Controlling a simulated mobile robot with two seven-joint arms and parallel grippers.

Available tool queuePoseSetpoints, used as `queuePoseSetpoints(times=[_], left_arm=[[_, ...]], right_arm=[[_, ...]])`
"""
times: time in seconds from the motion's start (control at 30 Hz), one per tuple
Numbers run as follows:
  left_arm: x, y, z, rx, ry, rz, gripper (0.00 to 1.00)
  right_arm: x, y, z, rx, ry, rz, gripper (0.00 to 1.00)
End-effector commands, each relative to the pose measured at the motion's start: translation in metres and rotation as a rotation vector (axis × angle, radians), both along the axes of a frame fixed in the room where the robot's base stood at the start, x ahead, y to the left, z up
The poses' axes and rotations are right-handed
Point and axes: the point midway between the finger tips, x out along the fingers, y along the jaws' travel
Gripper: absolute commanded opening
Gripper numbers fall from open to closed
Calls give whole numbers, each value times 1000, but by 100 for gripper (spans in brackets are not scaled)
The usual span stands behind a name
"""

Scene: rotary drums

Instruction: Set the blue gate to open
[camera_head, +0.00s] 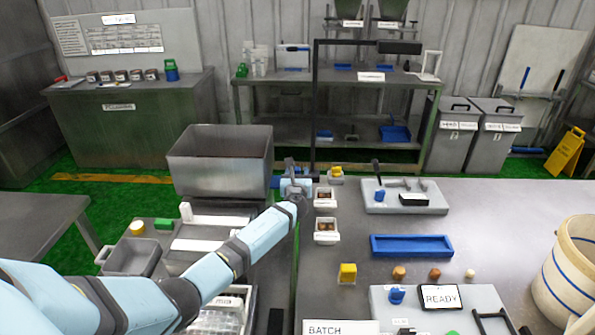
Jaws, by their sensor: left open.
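My left arm reaches in from the lower left, and my left gripper (293,178) is at the table's left edge, beside the grey metal bin. It is open; its fingers are small and partly hidden by its own wrist. A blue part (275,182) shows right behind the gripper, mostly covered, and I cannot tell whether it is the gate or whether the gripper touches it. A blue knob (380,196) stands on a grey panel (432,201) with a black lever. Another blue knob (397,295) is on the panel with the READY display (440,297). My right gripper is out of view.
The grey metal bin (220,155) stands left of the gripper. A blue tray (411,246) lies mid-table; a striped drum (568,268) stands far right. A dark post (314,110) rises behind.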

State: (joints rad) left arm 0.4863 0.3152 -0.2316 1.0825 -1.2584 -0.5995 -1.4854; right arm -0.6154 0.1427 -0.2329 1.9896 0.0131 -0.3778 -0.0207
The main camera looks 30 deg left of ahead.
Motion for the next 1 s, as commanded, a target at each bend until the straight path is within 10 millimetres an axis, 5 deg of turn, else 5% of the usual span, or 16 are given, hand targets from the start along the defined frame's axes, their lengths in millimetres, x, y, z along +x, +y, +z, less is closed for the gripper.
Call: queuePoseSetpoints(times=[0.2,0.57,0.77,1.0], left_arm=[[21,12,0,-1,-1,0,49],[24,15,0,-1,0,-1,49],[24,15,0,-1,0,-1,3],[27,10,-1,-2,-1,-1,0]], right_arm=[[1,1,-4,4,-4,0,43],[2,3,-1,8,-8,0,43],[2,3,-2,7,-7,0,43],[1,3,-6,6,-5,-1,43]])
